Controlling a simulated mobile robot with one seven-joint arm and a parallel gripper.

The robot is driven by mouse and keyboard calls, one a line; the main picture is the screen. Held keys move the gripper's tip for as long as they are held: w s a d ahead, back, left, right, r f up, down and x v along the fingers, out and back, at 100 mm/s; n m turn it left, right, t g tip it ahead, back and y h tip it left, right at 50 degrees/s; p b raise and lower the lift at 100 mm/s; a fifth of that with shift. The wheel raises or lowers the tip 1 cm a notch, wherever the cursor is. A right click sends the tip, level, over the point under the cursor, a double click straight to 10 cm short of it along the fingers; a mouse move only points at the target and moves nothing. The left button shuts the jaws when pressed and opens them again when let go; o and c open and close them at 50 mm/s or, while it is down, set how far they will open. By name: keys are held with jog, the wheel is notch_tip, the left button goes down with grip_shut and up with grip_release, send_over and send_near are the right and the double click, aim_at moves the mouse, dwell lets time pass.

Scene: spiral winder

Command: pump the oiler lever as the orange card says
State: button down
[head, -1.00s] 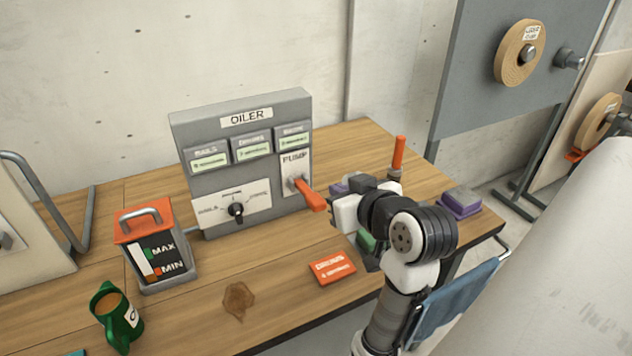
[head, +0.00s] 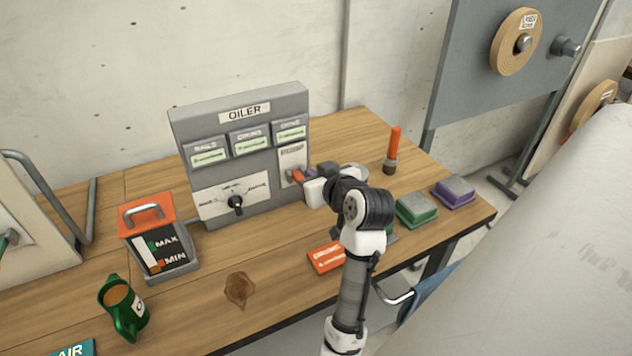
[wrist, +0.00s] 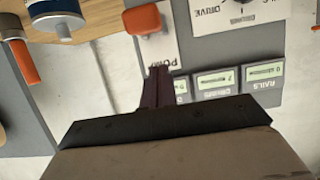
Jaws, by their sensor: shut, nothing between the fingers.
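The grey oiler box (head: 240,160) stands on the bench. My gripper (wrist: 158,72) is shut and empty, close in front of the box face. I cannot tell whether it touches the lever. The orange card (head: 325,258) lies flat on the bench, partly behind my arm; its small text is unreadable.
The box has a selector knob (head: 236,206) and several small green displays. An upright orange-handled tool (head: 394,145), a green block (head: 416,210) and a purple block (head: 453,191) sit right.

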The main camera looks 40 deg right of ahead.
jog(key=shift+s+f+p, duration=0.2)
jog(key=shift+f, duration=0.6)
jog(key=shift+s+f+p, duration=0.15)
jog(key=shift+f, duration=0.65)
jog(key=f+t+b, duration=0.1)
jog(key=b, duration=0.2)
jog(key=shift+f+b, duration=0.2)
jog(key=shift+b, duration=0.1)
jog(key=b, duration=0.2)
jog(key=f+t+b, duration=0.1)
jog(key=shift+s+a+h+b, duration=0.1)
jog(key=shift+s+h+b, duration=0.1)
jog(key=shift+h+b, duration=0.15)
jog(key=f+b, duration=0.1)
jog(key=b, duration=0.1)
jog(key=f+t+b, duration=0.1)
jog(key=b, duration=0.1)
jog(key=f+b, duration=0.1)
jog(key=b, duration=0.2)
jog(key=shift+s+f+t+h, duration=0.15)
jog(key=shift+s+t+h, duration=0.1)
jog(key=shift+t, duration=0.15)
